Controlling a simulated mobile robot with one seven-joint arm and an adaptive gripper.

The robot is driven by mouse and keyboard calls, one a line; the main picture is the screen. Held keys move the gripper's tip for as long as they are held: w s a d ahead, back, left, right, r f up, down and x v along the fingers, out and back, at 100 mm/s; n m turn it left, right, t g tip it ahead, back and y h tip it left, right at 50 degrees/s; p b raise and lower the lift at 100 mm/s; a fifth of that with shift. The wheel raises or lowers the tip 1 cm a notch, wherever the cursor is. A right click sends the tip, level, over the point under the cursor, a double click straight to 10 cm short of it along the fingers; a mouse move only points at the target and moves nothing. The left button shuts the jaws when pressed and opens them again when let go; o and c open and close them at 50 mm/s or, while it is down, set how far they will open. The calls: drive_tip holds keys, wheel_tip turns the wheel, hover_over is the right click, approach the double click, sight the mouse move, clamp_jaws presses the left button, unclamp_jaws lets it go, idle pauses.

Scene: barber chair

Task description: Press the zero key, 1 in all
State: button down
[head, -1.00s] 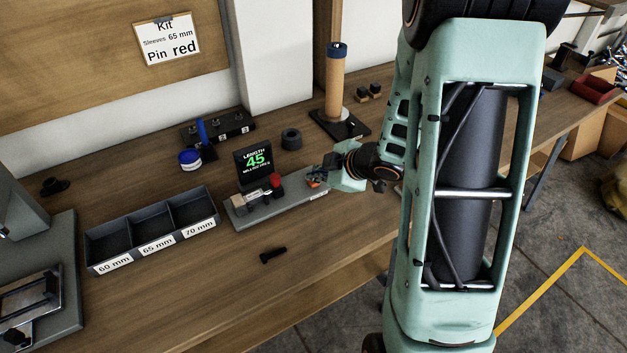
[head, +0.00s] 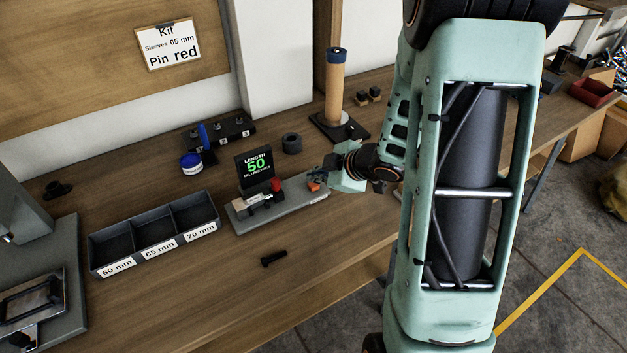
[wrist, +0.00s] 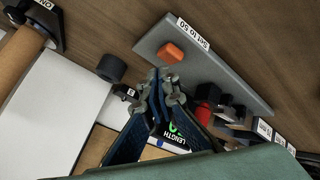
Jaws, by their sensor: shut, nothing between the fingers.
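The zero key is an orange button (wrist: 171,53) on a grey gauge plate (wrist: 225,82), beside a label reading "Set to 50". In the head view the orange key (head: 313,186) shows at the plate's right end. The display (head: 255,167) reads "LENGTH 50" in green and white. My gripper (wrist: 160,82) is shut and empty. In the wrist view its fingertips appear just below the key, apart from it. In the head view my gripper (head: 318,172) hangs over the plate's right end, close to the key.
A red knob (head: 276,185) and a dark slide stand on the plate, left of the key. A three-compartment bin (head: 160,257) is at left. A black ring (head: 291,143) sits behind the plate, and a small black part (head: 273,259) lies in front. The bench front is mostly clear.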

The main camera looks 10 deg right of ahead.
sight(315, 186)
drive_tip(key=shift+r, duration=0.1)
wheel_tip(315, 186, up, 5)
drive_tip(key=p, duration=0.5)
drive_tip(key=shift+r, duration=0.1)
idle(0.3)
idle(0.5)
